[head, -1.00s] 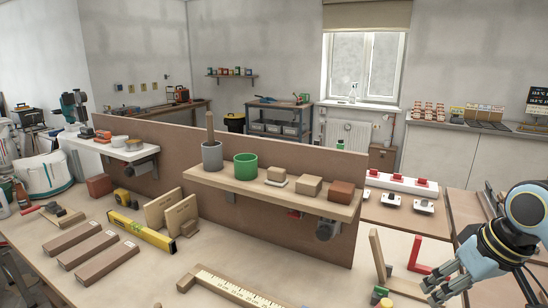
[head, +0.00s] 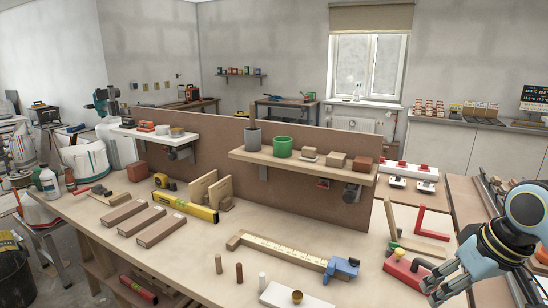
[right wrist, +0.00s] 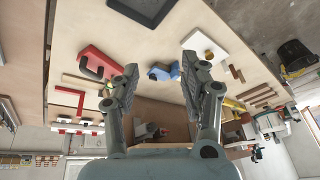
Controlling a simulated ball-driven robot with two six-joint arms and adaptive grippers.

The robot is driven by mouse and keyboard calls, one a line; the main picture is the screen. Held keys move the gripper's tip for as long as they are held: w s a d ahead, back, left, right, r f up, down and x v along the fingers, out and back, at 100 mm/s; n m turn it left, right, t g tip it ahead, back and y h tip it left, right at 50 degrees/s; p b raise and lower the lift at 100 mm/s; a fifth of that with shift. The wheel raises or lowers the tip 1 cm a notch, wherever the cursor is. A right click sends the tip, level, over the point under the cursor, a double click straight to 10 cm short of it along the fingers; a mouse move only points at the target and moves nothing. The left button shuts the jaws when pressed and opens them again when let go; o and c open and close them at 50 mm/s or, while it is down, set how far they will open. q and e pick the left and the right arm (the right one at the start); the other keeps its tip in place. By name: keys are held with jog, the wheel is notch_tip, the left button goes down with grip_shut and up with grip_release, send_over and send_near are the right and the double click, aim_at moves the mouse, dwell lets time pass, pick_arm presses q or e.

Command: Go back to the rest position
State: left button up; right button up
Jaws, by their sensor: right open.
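My right gripper (head: 432,292) is at the lower right of the head view, above the right part of the workbench (head: 190,245). Its fingers are spread and empty in the right wrist view (right wrist: 158,68). There the blue clamp (right wrist: 165,72) appears between the fingertips but lies on the bench beyond them. A red block with a black handle (head: 405,272) is just left of the gripper in the head view; I cannot tell the exact gap. My left gripper is not in view.
A shelf (head: 290,163) on the brown partition holds a grey cup, a green cup and blocks. A ruler board (head: 285,252), a yellow level (head: 185,206) and wooden bars (head: 160,231) lie on the bench. Upright pegs (head: 239,272) stand near its front edge.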

jog(key=s+f+m+g+b, duration=0.1)
jog(key=s+f+b, duration=0.5)
jog(key=f, duration=0.8)
jog(key=s+a+f+m+g+b, duration=0.15)
jog(key=s+f+b, duration=0.4)
jog(key=f, duration=0.85)
jog(key=s+f+g+b, duration=0.2)
jog(key=s+f+b, duration=0.2)
jog(key=s+f, duration=0.7)
jog(key=s+f+n+t+h+b, duration=0.1)
jog(key=s+f+b, duration=0.5)
jog(key=s+f, duration=1.4)
notch_tip(320, 180, down, 4)
jog(key=shift+s+a+f+t+h, duration=0.2)
jog(key=shift+s+a+t+h, duration=0.15)
jog(key=shift+h, duration=0.35)
jog(key=shift+n, duration=0.25)
